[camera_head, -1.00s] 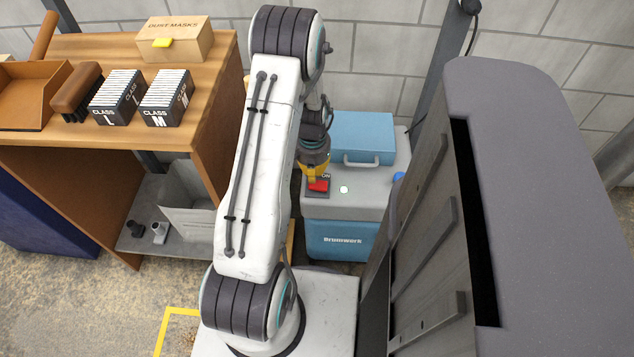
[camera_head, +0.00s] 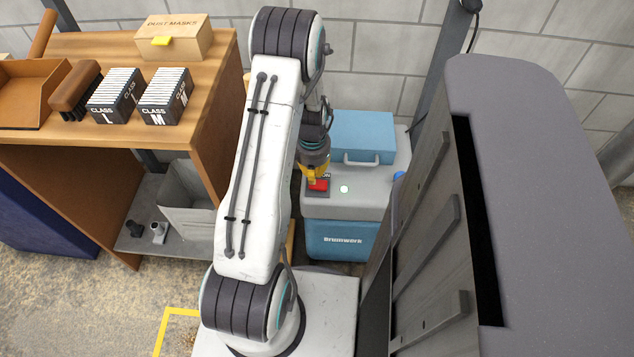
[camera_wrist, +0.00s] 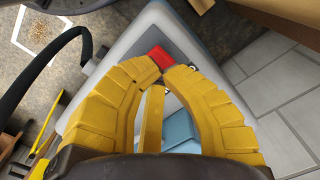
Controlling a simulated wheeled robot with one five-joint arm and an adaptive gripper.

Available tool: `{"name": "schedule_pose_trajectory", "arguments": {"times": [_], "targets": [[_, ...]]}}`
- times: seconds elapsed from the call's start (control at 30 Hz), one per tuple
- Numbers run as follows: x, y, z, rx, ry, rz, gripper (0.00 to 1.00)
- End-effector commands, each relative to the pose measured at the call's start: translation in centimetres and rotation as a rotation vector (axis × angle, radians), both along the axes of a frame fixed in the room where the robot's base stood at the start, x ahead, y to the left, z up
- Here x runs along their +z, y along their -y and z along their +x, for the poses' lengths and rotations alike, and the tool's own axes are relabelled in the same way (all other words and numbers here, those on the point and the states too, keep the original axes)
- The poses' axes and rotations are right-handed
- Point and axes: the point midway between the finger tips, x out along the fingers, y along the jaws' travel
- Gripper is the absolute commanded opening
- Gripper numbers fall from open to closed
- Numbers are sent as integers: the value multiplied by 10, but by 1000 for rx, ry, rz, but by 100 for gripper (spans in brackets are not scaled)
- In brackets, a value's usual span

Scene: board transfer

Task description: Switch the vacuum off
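The vacuum (camera_head: 345,207) is a grey-topped, blue-bodied unit against the wall, with a blue box with a handle at its rear. Its red switch (camera_head: 318,185) sits on a dark plate marked ON, at the front left of the top. A pale green light (camera_head: 344,189) glows to its right. My gripper (camera_head: 315,178) points down at the switch and partly covers the plate. In the wrist view, the yellow fingers of my gripper (camera_wrist: 164,70) converge with tips close together, holding nothing, right at the red switch (camera_wrist: 160,57). I cannot tell whether they touch it.
A wooden bench (camera_head: 215,100) on the left carries a dust masks box (camera_head: 175,42), a brush (camera_head: 75,90) and two class-marked holders. A grey slatted panel (camera_head: 430,230) stands close on the right of the vacuum. A black hose (camera_wrist: 50,75) curves past in the wrist view.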

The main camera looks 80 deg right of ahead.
Motion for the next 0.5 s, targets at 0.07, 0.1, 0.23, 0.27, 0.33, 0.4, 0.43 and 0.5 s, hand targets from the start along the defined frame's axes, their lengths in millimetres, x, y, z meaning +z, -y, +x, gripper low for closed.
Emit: {"name": "schedule_pose_trajectory", "arguments": {"times": [0.07, 0.1, 0.23, 0.27, 0.33, 0.4, 0.43, 0.5], "targets": [[-2, 0, 0, 0, 0, 0, 0], [-2, 0, 0, 0, 0, 0, 0], [-4, 0, 0, 0, 0, 0, 0], [-4, 0, 0, 0, 0, 0, 0], [-5, 0, 0, 0, 0, 0, 0], [-6, 0, 0, 0, 0, 0, 0], [-7, 0, 0, 0, 0, 0, 0], [-8, 0, 0, 0, 0, 0, 0]]}}
